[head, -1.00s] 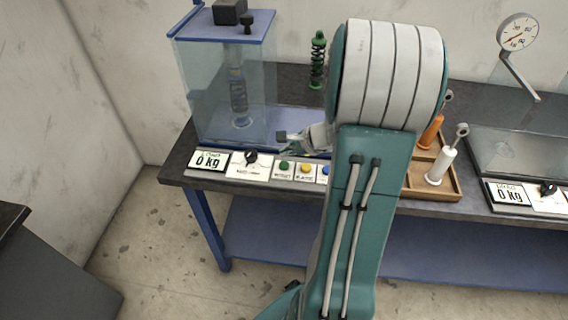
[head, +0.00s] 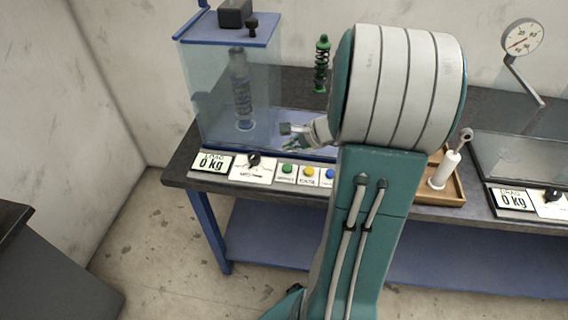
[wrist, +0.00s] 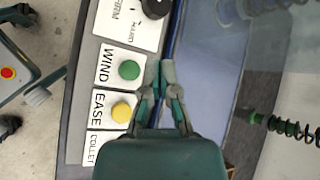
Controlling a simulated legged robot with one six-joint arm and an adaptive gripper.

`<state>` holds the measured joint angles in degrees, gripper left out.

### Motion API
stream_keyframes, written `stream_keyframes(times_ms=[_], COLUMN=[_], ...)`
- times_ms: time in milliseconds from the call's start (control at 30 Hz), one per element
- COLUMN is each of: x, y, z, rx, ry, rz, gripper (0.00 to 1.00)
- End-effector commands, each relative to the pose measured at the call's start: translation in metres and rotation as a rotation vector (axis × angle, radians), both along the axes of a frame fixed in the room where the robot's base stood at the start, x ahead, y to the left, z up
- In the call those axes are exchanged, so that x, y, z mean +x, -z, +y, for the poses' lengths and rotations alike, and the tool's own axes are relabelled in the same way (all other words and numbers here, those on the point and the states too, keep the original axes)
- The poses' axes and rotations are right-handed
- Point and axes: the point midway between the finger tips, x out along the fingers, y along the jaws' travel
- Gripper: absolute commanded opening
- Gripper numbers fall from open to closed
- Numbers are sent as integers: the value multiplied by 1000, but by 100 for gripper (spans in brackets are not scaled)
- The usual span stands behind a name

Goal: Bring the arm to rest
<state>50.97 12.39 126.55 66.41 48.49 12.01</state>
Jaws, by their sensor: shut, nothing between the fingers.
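My arm stands in the middle of the head view, in front of the bench (head: 180,168). My gripper (head: 288,130) points left, close to the front of the glass-sided spring test case (head: 215,100). In the wrist view my gripper (wrist: 165,72) is shut and empty. It hangs over the front strip of the case, beside the green WIND button (wrist: 129,69) and the yellow EASE button (wrist: 121,111). I cannot tell whether the fingertips touch anything.
A green-ended black spring (head: 322,65) is at the back, right of the case. A wooden tray (head: 452,193) holds a white-handled tool (head: 440,172) right of my arm. A dial gauge (head: 523,40) and a second case (head: 510,150) are further right. Open floor (head: 170,230) lies left.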

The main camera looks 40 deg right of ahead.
Motion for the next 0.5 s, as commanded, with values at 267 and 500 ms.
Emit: stream_keyframes(times_ms=[267, 500], x=[0, -1], y=[-1, -38], z=[3, 79], rx=[-6, -206], ry=[-10, -343], rz=[0, 3], gripper=[0, 0])
